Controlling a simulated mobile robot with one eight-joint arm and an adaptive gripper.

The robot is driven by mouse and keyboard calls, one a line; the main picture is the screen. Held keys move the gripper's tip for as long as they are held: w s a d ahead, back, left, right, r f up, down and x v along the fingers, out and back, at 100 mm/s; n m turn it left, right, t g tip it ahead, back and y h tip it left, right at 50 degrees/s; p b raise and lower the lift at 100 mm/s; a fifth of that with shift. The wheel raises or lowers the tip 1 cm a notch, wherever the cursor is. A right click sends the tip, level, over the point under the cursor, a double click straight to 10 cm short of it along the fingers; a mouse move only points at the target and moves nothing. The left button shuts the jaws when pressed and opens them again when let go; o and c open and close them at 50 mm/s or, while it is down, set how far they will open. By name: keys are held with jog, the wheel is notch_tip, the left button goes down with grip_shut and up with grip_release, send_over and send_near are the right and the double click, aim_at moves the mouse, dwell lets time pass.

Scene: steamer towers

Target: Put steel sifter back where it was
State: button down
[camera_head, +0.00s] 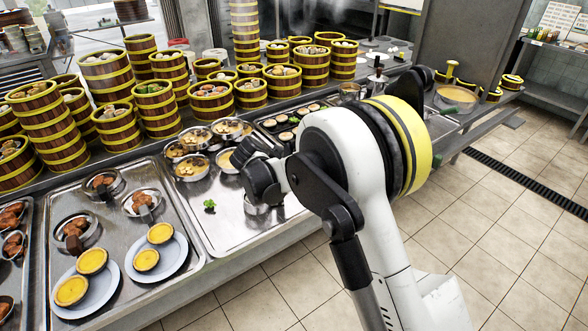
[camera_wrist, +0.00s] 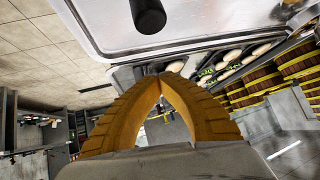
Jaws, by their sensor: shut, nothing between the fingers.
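My gripper (camera_wrist: 160,78) is shut and empty, its two orange fingers meeting at the tips in the wrist view. In the head view its fingers are hidden behind my arm. A small round steel thing (camera_head: 257,208), perhaps the steel sifter, stands on the metal tray, partly covered by my wrist. I cannot tell its full shape. In the wrist view a black cylinder (camera_wrist: 148,15), possibly a handle, shows over a metal tray (camera_wrist: 105,40), apart from my fingertips.
Steel bowls of food (camera_head: 190,167) and a green garnish (camera_head: 209,204) sit on the tray (camera_head: 222,236). Stacked bamboo steamers (camera_head: 107,78) line the back. Plates of tarts (camera_head: 157,280) stand at left. The tray has bare room near its front. Tiled floor (camera_head: 480,235) lies right.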

jog(key=shift+f+b, duration=1.25)
jog(key=shift+f, duration=0.5)
dwell(1.0)
jog(key=shift+r, duration=0.15)
jog(key=shift+r+p, duration=1.8)
jog(key=shift+r, duration=1.05)
notch_tip(320, 180, up, 8)
jog(key=p, duration=0.4)
jog(key=s+d+r+n+t+y+b, duration=0.1)
jog(key=s+d+r+n+y+b, duration=0.1)
jog(key=s+d, duration=1.5)
jog(key=shift+s+d+r+n+y+b, duration=0.2)
jog(key=shift+s+d+n+y+b, duration=0.15)
jog(key=shift+n+b, duration=0.55)
